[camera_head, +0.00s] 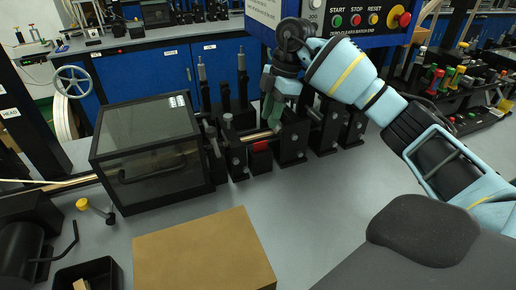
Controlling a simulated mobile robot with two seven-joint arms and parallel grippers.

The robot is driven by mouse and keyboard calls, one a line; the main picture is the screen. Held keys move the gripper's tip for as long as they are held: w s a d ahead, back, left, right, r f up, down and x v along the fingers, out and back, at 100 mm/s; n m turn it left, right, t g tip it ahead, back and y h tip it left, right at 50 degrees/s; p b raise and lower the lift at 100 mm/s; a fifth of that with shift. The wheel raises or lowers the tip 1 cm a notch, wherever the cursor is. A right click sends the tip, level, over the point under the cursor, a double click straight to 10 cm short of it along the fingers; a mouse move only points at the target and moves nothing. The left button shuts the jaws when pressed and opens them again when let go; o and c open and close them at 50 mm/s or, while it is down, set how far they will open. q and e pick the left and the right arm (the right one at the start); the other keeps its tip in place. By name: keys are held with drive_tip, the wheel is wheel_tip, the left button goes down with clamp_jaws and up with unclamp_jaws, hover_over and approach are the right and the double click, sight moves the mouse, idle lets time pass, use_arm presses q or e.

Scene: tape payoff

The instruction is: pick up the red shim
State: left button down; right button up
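A small red piece (260,146), which looks like the red shim, sits at the top of a low black block in the machine row at the middle of the view. My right arm comes in from the right, and its gripper (272,122) points down just above and behind the red piece. The fingers are dark and small against the black fixtures, so I cannot tell whether they are open or shut. I see no clear contact between the fingers and the red piece. My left gripper is not in view.
A dark box with a clear lid (150,130) stands left of the red piece. Black posts and blocks (292,142) stand close around it. A tan board (203,255) lies in front. A button panel (362,20) overhangs behind. Grey table (315,205) is clear at front right.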

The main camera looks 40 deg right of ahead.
sight(262, 142)
drive_tip(key=shift+a+x, duration=0.1)
drive_tip(key=shift+x, duration=1.75)
drive_tip(key=shift+a+x, duration=0.15)
drive_tip(key=shift+x, duration=1.7)
drive_tip(key=shift+s, duration=0.1)
clamp_jaws()
